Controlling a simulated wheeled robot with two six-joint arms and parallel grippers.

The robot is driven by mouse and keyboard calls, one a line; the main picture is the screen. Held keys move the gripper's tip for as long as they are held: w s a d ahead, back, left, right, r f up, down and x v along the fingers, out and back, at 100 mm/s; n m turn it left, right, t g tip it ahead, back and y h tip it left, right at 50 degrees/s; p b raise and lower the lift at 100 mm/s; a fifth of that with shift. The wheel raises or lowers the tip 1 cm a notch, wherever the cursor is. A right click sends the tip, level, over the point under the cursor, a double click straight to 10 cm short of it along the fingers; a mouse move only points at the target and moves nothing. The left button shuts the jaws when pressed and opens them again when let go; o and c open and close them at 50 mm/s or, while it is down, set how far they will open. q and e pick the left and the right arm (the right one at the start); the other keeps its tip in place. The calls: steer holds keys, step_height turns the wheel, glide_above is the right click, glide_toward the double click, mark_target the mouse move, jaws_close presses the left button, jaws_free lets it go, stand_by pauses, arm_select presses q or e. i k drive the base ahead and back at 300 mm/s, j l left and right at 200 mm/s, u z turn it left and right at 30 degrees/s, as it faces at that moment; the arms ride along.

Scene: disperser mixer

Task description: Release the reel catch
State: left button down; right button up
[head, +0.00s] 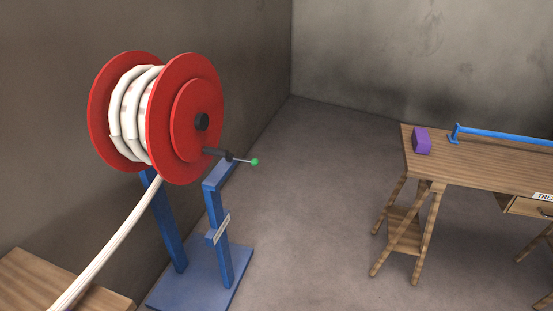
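A red hose reel (186,118) with white hose (136,102) wound on it stands at the left on a blue stand (218,225). A dark catch with a thin rod and a green knob (254,162) sits at the top of the stand's front post, against the lower right edge of the red disc. Its rod points right. Whether the catch engages the reel cannot be told at this size. Neither of my grippers shows in the head view.
The hose runs from the reel down to the lower left, over a wooden surface (70,283). A wooden table (470,165) at the right bears a purple block (422,141) and a blue bar (505,136). Bare floor (310,210) lies between stand and table.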

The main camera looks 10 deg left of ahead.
mark_target(255, 161)
steer(key=i+l+z, duration=0.1)
steer(key=i, duration=0.5)
steer(key=i+l+z, duration=0.1)
steer(key=i+l, duration=0.2)
steer(key=i, duration=0.35)
